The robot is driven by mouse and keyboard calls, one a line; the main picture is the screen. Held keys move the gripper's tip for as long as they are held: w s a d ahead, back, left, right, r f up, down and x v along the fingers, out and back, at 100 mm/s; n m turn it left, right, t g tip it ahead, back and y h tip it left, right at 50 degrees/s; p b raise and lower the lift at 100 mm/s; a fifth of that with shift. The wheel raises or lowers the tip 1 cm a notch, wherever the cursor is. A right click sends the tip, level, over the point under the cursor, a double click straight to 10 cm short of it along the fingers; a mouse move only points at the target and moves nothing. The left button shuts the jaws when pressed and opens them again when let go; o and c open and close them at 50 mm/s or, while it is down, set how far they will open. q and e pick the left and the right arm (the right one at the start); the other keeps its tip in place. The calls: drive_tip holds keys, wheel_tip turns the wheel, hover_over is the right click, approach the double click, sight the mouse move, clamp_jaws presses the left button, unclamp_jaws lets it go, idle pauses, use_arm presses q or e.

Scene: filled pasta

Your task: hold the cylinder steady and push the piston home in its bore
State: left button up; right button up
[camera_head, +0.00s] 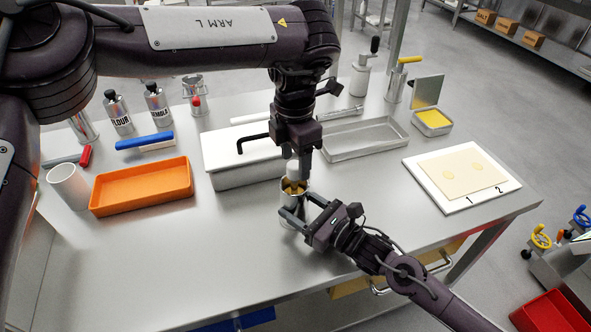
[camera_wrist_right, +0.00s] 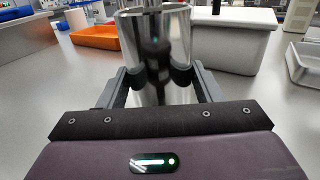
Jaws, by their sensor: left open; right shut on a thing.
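The shiny metal cylinder (camera_head: 291,197) stands upright on the table near its middle. It also shows in the right wrist view (camera_wrist_right: 153,40), between my right fingers. My right gripper (camera_head: 298,206) is shut on its wall from the lower right. The piston (camera_head: 293,171) looks pale on top and sits at the cylinder's mouth, with gold-brown material around it. How deep it sits cannot be told. My left gripper (camera_head: 300,161) is open, pointing down just above and beside the piston's top; whether it touches is unclear.
A white lidded box (camera_head: 235,170) stands close behind the cylinder. An orange tray (camera_head: 141,187) lies left, a metal tray (camera_head: 365,138) behind right. A white board (camera_head: 431,189) with a dough sheet is at the right. The front table is clear.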

use_arm(q)
wheel_tip(320, 180, up, 8)
drive_tip(key=shift+f, duration=0.25)
use_arm(e)
drive_tip(key=o, duration=1.3)
